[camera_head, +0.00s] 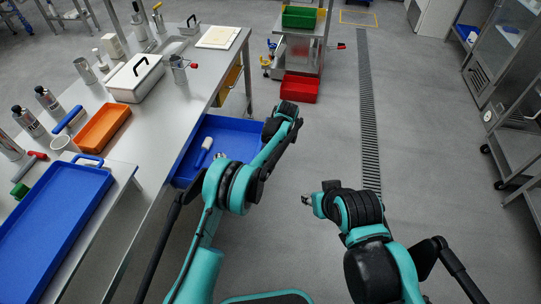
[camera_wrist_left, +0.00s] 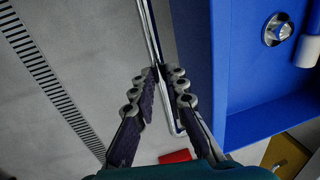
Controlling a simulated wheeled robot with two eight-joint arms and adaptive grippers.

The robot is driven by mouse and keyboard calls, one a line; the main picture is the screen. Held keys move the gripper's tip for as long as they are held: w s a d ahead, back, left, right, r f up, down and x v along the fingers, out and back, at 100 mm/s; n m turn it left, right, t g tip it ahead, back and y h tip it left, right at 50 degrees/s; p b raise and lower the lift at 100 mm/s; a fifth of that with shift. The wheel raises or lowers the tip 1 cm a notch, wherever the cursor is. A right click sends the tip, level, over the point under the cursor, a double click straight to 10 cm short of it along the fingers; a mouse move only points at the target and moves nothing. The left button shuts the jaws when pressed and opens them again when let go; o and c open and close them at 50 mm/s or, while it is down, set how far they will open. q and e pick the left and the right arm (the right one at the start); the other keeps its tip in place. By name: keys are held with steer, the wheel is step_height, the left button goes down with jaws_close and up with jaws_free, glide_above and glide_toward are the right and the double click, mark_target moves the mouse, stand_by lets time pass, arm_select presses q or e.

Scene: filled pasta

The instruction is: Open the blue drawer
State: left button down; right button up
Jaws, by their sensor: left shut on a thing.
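The blue drawer (camera_head: 232,137) stands pulled out from under the steel table, its inside showing. A white-and-blue tool (camera_head: 204,152) lies in it. In the left wrist view the blue drawer (camera_wrist_left: 235,70) fills the right side, with a metal handle bar (camera_wrist_left: 151,35) along its front. My left gripper (camera_wrist_left: 162,76) is shut on that handle bar. In the head view the left arm reaches the drawer's front edge, and its own wrist hides the fingers. My right gripper (camera_head: 307,200) hangs over the floor, away from the drawer; its fingers are too small to read.
The steel table (camera_head: 170,112) at left carries a blue tray (camera_head: 50,215), an orange tray (camera_head: 102,127) and a white box (camera_head: 135,78). A yellow drawer (camera_head: 229,86) is farther along. A red bin (camera_head: 300,88) stands beyond. The floor at right is clear up to the shelves.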

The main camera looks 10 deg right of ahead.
arm_select(q)
steer(key=c, duration=1.5)
jaws_free()
steer(key=shift+c, duration=0.2)
steer(key=shift+r, duration=0.1)
step_height(320, 180, up, 12)
steer(key=d, duration=0.2)
steer(key=shift+s+f, duration=0.2)
steer(key=shift+s, duration=0.15)
steer(key=shift+d, duration=0.1)
